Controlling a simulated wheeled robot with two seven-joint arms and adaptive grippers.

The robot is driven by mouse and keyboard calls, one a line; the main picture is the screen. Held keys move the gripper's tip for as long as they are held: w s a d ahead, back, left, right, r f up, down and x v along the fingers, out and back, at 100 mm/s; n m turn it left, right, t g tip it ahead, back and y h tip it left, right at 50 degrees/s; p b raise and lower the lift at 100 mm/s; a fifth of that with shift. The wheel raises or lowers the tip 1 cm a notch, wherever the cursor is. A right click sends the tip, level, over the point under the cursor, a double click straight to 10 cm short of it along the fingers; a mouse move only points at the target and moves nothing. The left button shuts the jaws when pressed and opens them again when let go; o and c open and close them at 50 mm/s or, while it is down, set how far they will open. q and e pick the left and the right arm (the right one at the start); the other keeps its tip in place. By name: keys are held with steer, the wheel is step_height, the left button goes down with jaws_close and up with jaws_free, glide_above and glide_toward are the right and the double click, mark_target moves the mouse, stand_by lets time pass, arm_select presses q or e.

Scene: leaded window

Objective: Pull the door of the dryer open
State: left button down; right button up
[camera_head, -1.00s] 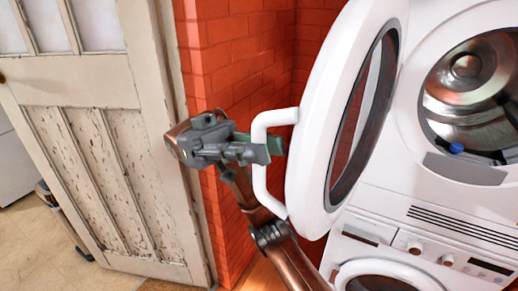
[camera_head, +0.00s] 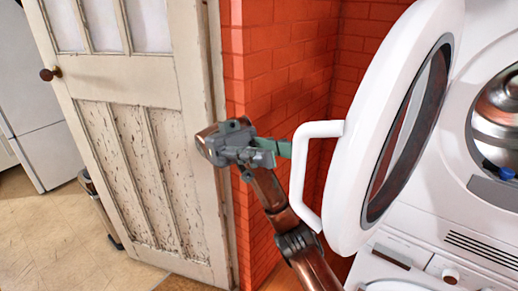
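The dryer's round white door (camera_head: 352,150) stands wide open, swung out to the left, with a dark ring around its glass. Its white bar handle (camera_head: 298,180) is on the door's left side. My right gripper (camera_head: 275,151) is just left of the handle, with its fingertips pointing toward it. It looks open, with a green finger pad showing and nothing between the fingers. The handle appears free of the fingers. The dryer's metal drum (camera_head: 498,125) shows at the right edge. My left gripper is not in view.
An orange-red brick wall (camera_head: 280,70) is behind my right arm. A worn cream panelled door (camera_head: 140,95) with a brown knob stands to the left. A second white appliance (camera_head: 400,285) is below the dryer.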

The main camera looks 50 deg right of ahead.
steer(key=v, duration=0.5)
steer(key=shift+w+f, duration=0.1)
steer(key=shift+w, duration=0.1)
stand_by(0.3)
